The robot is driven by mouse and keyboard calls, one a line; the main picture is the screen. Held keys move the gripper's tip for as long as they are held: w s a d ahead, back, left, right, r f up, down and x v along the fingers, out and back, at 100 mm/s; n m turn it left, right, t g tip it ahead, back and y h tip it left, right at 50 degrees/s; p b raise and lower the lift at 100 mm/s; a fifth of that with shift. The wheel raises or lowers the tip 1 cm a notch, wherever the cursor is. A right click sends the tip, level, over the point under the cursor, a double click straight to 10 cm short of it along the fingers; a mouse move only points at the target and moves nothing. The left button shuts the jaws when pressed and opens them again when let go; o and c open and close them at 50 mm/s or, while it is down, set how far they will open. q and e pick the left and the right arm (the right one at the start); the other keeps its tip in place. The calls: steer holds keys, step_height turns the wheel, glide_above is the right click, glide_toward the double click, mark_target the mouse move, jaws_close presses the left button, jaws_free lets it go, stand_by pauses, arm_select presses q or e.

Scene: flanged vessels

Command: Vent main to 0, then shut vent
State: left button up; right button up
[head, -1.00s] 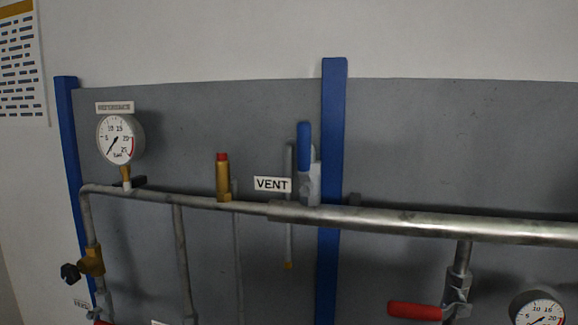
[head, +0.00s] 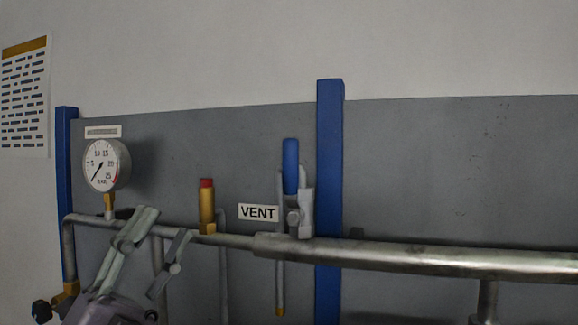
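The vent valve (head: 301,213) stands on top of the main pipe, right of the white VENT label (head: 258,213). Its blue lever (head: 290,166) points straight up. A round pressure gauge (head: 101,165) marked BAR is at the left; its needle points to the lower left, near the bottom of the scale. The main pipe (head: 390,255) runs across the board to the right. My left gripper (head: 168,224) is at the lower left, in front of the thin pipe between gauge and brass valve. Its fingers are apart and empty, well left of the blue lever. My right gripper is out of view.
A brass valve with a red cap (head: 207,205) stands between my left gripper and the VENT label. A thin vent pipe (head: 280,275) hangs beside the valve. A blue post (head: 329,180) rises just right of the lever. A dark knob (head: 41,311) is at lower left.

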arm_select(q)
steer(key=s+d+r+m+g+h, duration=0.45)
steer(key=m+g+h, duration=0.35)
steer(key=m+g, duration=0.4)
steer(key=m+y, duration=0.9)
steer(key=y, duration=0.3)
glide_toward(284, 163)
steer(key=shift+t, duration=0.3)
steer(key=p+x, duration=0.6)
steer(key=x, duration=0.4)
steer(key=shift+d+f, duration=0.2)
steer(key=shift+d, duration=0.05)
steer(key=shift+w+d+f, duration=0.1)
steer(key=shift+w+d, duration=0.25)
steer(key=shift+c, duration=0.6)
jaws_close()
